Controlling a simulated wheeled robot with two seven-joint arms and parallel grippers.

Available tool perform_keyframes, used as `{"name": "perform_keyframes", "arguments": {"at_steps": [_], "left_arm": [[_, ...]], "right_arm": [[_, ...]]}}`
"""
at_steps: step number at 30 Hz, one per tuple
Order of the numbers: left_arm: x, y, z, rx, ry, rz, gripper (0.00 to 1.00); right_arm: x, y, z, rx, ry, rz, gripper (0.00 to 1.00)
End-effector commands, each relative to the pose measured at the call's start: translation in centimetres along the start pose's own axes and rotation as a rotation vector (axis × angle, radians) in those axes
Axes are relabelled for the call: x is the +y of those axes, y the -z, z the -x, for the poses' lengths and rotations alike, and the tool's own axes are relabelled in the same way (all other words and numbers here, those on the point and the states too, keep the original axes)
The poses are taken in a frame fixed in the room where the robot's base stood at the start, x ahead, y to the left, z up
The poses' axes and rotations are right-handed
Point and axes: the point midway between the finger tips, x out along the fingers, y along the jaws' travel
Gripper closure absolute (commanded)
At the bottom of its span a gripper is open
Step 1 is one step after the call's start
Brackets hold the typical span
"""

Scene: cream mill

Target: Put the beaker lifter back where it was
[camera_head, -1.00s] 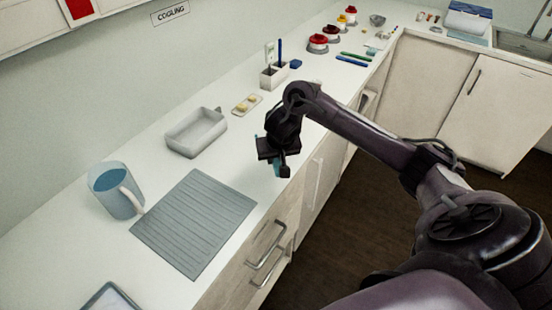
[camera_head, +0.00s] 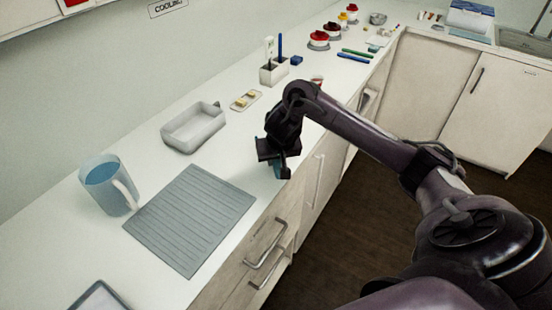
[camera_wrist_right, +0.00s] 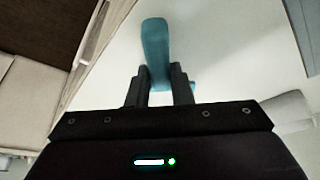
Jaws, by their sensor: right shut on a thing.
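My right gripper (camera_head: 281,168) is over the front edge of the white counter, right of the grey ribbed mat. In the right wrist view my right gripper (camera_wrist_right: 160,85) is shut on a teal piece, the beaker lifter (camera_wrist_right: 156,45), which sticks out beyond the fingertips. In the head view only a small teal bit of the lifter (camera_head: 277,170) shows by the jaws; the rest is hidden. I cannot tell whether it touches the counter. A beaker with blue contents and a white handle (camera_head: 108,185) stands left of the mat. My left gripper is not in view.
The grey ribbed mat (camera_head: 190,220) lies on the counter. Behind it are a grey tray (camera_head: 194,128), a small dish with yellow pieces (camera_head: 246,100) and a pen holder (camera_head: 273,72). Red-topped jars (camera_head: 319,40) stand farther back. Drawer handles (camera_head: 265,245) project below the counter edge.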

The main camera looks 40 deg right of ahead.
Motion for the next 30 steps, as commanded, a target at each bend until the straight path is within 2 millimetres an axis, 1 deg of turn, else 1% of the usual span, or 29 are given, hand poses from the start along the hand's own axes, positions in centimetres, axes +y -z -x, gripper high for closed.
{"name": "perform_keyframes", "arguments": {"at_steps": [17, 18, 23, 24, 30], "left_arm": [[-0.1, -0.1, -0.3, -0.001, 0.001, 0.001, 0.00], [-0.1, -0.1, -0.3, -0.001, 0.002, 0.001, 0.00], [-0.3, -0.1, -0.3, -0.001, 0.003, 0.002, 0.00], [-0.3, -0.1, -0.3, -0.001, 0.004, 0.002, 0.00], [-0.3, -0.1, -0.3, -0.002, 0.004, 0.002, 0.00]], "right_arm": [[0.0, -0.5, -1.1, 0.000, 0.000, 0.000, 1.00], [0.0, -0.5, -1.1, 0.000, 0.000, 0.000, 0.79], [0.0, -0.4, -1.1, 0.000, 0.000, 0.000, 0.58], [0.0, -0.5, -1.1, 0.000, 0.000, 0.000, 0.55], [0.0, -0.5, -1.1, -0.001, 0.000, 0.000, 0.55]]}}
